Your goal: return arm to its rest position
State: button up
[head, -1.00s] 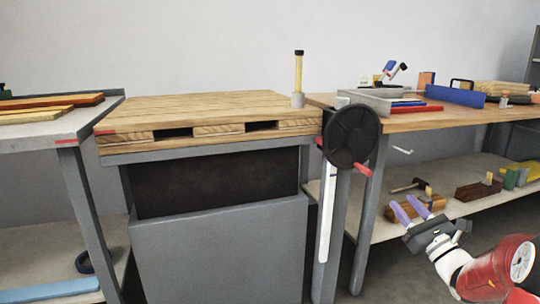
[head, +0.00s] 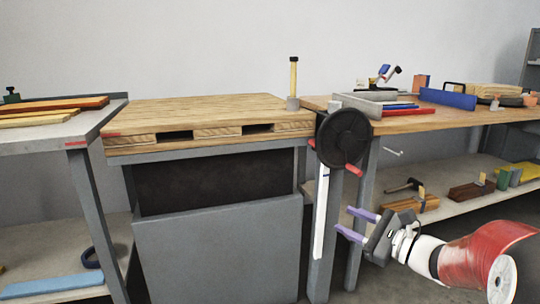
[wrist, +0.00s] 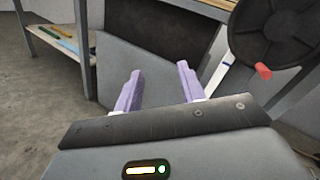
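My gripper (head: 358,224) is at the lower right of the head view, in front of the right bench. Its two purple fingers are spread apart, with nothing between them, and point left. In the wrist view the fingers (wrist: 157,88) also stand apart and empty, with the grey cabinet front beyond them. My red and white arm links reach back to the right edge of the head view.
A black handwheel (head: 342,138) with red grips is mounted beside the wooden-topped table (head: 200,112). The right bench (head: 420,122) has a lower shelf (head: 440,205) holding tools and blocks. A left bench (head: 70,130) holds boards. Floor shows below.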

jog(key=s+a+f+n+g+h+p, duration=0.1)
jog(key=s+a+n+g+h+p, duration=0.3)
jog(key=s+a+n+g, duration=0.85)
jog(key=s+d+r+n+t+h+p, duration=0.2)
jog(key=s+d+n+t+h, duration=0.3)
jog(key=s, duration=0.8)
jog(key=d+n+h+p, duration=0.1)
jog(key=d+n+h, duration=0.2)
jog(key=d+h, duration=0.1)
jog(key=shift+s, duration=0.25)
jog(key=shift+r+n+t, duration=0.1)
jog(key=shift+n+t, duration=0.15)
